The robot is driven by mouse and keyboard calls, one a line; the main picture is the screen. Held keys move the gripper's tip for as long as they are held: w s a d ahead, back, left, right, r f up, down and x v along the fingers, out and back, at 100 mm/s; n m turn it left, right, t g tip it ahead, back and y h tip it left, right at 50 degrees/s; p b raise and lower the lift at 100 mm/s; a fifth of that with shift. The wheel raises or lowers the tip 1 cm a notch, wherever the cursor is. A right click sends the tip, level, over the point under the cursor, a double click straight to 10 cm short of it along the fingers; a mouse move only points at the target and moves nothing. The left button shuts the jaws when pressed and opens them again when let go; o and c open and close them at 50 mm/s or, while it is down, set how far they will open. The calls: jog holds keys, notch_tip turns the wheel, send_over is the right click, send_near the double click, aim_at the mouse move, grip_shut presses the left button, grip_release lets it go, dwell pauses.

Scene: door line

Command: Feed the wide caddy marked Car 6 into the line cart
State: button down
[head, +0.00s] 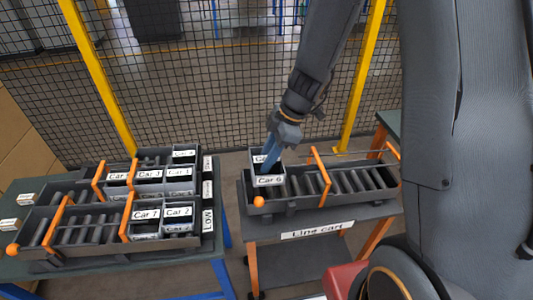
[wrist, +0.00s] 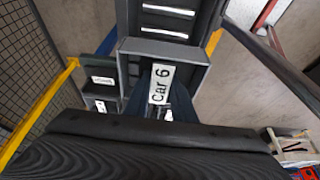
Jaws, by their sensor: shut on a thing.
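The wide grey caddy marked Car 6 (head: 270,181) is at the left end of the roller lane on the line cart (head: 317,230). My gripper (head: 268,165) reaches down with blue fingers and is shut on the caddy. I cannot tell whether the caddy rests on the rollers or hangs just above them. In the wrist view the caddy (wrist: 133,46) shows below the gripper, its Car 6 label readable between the blue fingers. An orange bar (head: 318,170) crosses the cart's lane right of the caddy, with bare rollers beyond it.
A rack (head: 90,262) at the left holds two roller lanes with several labelled caddies, including Car 7 (head: 146,214) and Car 2 (head: 178,212), and orange bars. A LOW sign (head: 208,220) marks its right end. A mesh fence (head: 180,90) with yellow posts stands behind.

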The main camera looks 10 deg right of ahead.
notch_tip(320, 180, down, 8)
jog(key=b, duration=0.5)
jog(key=shift+f, duration=0.2)
jog(key=shift+f+b, duration=0.15)
jog(key=shift+b, duration=0.45)
dwell(0.9)
